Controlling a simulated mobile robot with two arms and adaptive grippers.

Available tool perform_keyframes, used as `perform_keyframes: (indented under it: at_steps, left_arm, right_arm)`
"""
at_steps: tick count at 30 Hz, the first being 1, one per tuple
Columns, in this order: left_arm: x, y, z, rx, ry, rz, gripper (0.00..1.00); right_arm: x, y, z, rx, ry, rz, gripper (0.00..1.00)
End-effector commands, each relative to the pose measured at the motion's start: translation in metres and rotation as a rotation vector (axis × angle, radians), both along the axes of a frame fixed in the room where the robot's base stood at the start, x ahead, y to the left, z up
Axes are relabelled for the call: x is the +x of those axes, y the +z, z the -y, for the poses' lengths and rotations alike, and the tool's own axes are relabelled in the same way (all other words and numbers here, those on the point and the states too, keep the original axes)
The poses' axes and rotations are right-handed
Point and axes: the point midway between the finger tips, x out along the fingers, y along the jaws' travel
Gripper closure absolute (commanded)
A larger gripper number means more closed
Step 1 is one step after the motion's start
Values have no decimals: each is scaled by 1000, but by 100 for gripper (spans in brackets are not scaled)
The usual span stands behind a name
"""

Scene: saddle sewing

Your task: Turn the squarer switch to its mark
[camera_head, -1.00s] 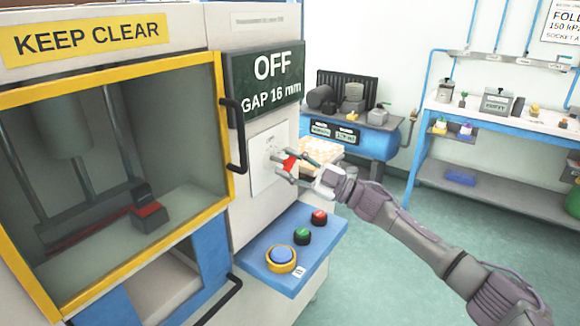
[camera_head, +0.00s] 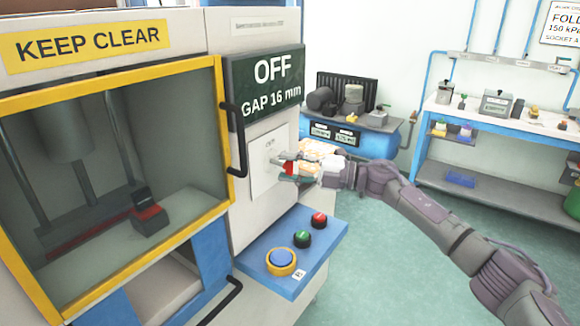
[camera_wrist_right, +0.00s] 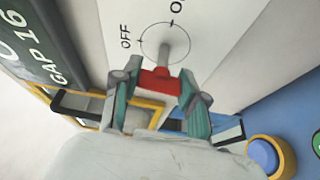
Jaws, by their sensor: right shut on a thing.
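The squarer switch has a red handle (camera_wrist_right: 158,82) and a grey shaft (camera_wrist_right: 166,52) on a white plate (camera_wrist_right: 215,40) marked with a circle. An "OFF" label stands beside the circle, and a second label, cut off at the top edge, begins with "O". In the head view the switch plate (camera_head: 262,178) is on the machine's front, below the display. My right gripper (camera_head: 283,168) is at the plate, shut on the red handle; its fingers (camera_wrist_right: 160,90) flank the handle in the wrist view. The switch's exact angle is hard to tell. My left gripper is not in view.
The dark display (camera_head: 264,82) reads "OFF GAP 16 mm". A black door handle (camera_head: 236,140) is left of the plate. Below it, a blue shelf (camera_head: 325,252) carries a blue button (camera_head: 282,260), a green button (camera_head: 302,238) and a red button (camera_head: 319,220). Open floor lies to the right.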

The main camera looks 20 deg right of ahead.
Motion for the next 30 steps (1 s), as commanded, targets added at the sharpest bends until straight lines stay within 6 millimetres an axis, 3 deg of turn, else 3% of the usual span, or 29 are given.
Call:
perform_keyframes:
  at_steps: [22,23,27,30]
  left_arm:
    - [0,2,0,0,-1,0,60]
    - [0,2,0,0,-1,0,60]
    - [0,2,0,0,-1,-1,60]
    - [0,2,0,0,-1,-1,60]
  right_arm:
    - [-1,-2,-1,-74,2,54,92]
    - [-1,-2,-1,-74,2,54,56]
    - [0,-2,-1,-73,2,54,32]
    - [0,-1,0,-72,1,54,31]
